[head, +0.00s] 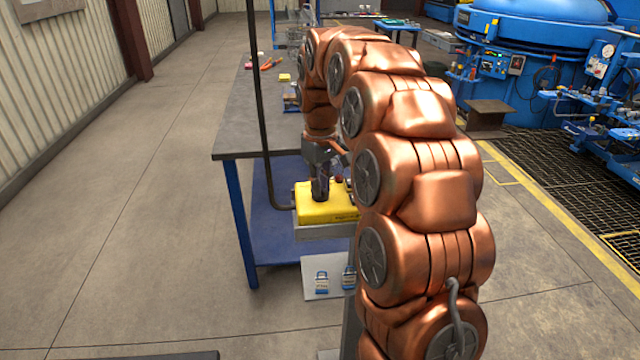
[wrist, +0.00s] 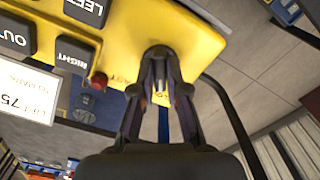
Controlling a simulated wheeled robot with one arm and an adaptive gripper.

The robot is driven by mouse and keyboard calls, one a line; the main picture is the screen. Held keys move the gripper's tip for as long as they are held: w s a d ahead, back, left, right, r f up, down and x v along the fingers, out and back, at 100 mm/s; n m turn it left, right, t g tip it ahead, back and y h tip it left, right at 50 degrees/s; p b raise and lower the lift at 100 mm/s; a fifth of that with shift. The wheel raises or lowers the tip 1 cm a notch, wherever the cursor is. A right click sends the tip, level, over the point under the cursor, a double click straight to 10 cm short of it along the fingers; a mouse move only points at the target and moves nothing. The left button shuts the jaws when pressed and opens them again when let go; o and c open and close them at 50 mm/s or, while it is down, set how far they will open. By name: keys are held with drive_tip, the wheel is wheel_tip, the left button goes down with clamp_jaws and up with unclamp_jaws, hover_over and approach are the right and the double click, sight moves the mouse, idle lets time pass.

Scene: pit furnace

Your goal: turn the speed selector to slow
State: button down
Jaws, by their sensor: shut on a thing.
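A yellow control pendant (head: 315,208) sits in front of the blue-legged workbench. In the wrist view the pendant's yellow face (wrist: 185,30) fills the top, with dark buttons such as the one marked RIGHT (wrist: 75,54) and a red knob (wrist: 98,81). My gripper (wrist: 160,55) is at the pendant's edge, its fingers closed together on the speed selector, which is mostly hidden between the fingertips. Part of a label reading like "FAST" shows beside the fingers. In the head view my gripper (head: 321,185) reaches down onto the pendant.
The grey workbench (head: 240,115) stands behind and left of the pendant, with small items on top. A dark bent pipe (head: 262,120) runs down beside the pendant. A white sheet with padlock pictures (head: 322,280) is below it. Open floor lies left; blue furnace equipment (head: 540,40) is right.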

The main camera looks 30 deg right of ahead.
drive_tip(key=c, duration=1.2)
unclamp_jaws()
drive_tip(key=shift+r, duration=0.1)
drive_tip(key=shift+r, duration=5.9)
drive_tip(key=s+a+f+p, duration=0.2)
drive_tip(key=s+a+f, duration=0.2)
drive_tip(key=s, duration=0.8)
drive_tip(key=s+a+f+m+g+p, duration=0.1)
drive_tip(key=s+a+f+p, duration=0.1)
drive_tip(key=s, duration=1)
drive_tip(key=s+a+f+m+p, duration=0.1)
drive_tip(key=s+a+f, duration=0.4)
drive_tip(key=s, duration=0.7)
drive_tip(key=shift+a+f+g+p, duration=0.3)
drive_tip(key=shift+a+g+p, duration=0.1)
drive_tip(key=shift+a+p, duration=0.2)
